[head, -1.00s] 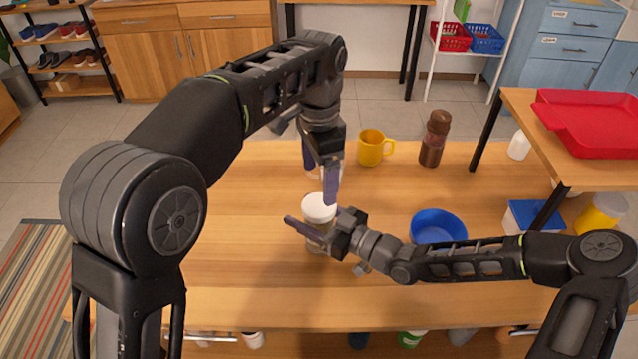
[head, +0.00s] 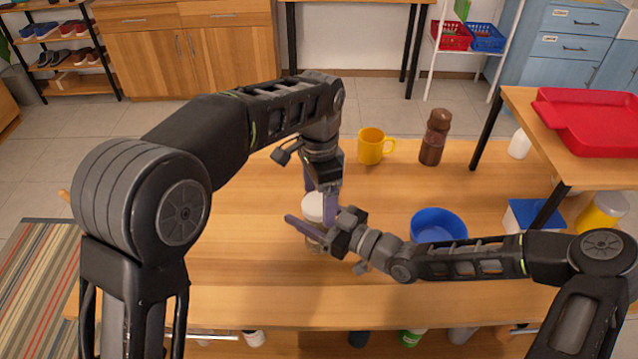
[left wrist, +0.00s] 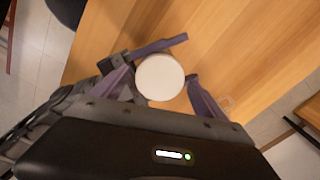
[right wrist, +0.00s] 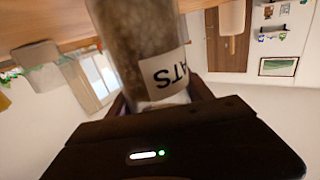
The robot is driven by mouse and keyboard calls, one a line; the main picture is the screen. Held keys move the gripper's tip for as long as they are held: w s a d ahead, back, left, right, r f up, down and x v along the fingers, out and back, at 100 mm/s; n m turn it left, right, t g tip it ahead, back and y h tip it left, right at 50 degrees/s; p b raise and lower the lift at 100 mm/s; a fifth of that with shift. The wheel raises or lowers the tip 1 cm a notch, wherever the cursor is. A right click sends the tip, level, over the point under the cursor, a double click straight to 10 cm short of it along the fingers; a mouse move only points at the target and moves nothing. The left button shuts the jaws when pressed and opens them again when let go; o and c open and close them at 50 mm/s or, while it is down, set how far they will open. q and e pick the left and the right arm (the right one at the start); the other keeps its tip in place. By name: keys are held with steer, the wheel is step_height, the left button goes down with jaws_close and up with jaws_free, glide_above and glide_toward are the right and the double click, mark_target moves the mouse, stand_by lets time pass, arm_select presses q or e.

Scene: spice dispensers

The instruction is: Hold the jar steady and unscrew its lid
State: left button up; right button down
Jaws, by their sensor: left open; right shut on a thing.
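The jar (head: 314,243) stands upright on the wooden table with its white lid (head: 312,206) on top. In the right wrist view the clear jar (right wrist: 138,42) holds greyish-brown contents and has a white label reading "ATS", upside down. My right gripper (head: 311,228) is shut around the jar's body from the right. My left gripper (head: 325,192) is open and points down over the lid. In the left wrist view the round lid (left wrist: 160,77) lies between its two purple fingers; whether they touch it I cannot tell. My left fingers partly cover the lid in the head view.
A yellow mug (head: 370,147) and a brown bottle (head: 434,138) stand at the back of the table (head: 240,260). A blue bowl (head: 437,226) sits to the right, behind my right arm. A red tray (head: 590,120) lies on a raised shelf at right. The table's left part is clear.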

arm_select(q)
steer(key=shift+f, duration=0.35)
steer(key=shift+c, duration=0.4)
steer(key=c, duration=1.4)
steer(key=o, duration=1.6)
steer(key=shift+r, duration=2.25)
arm_select(e)
steer(key=shift+c, duration=1.8)
jaws_free()
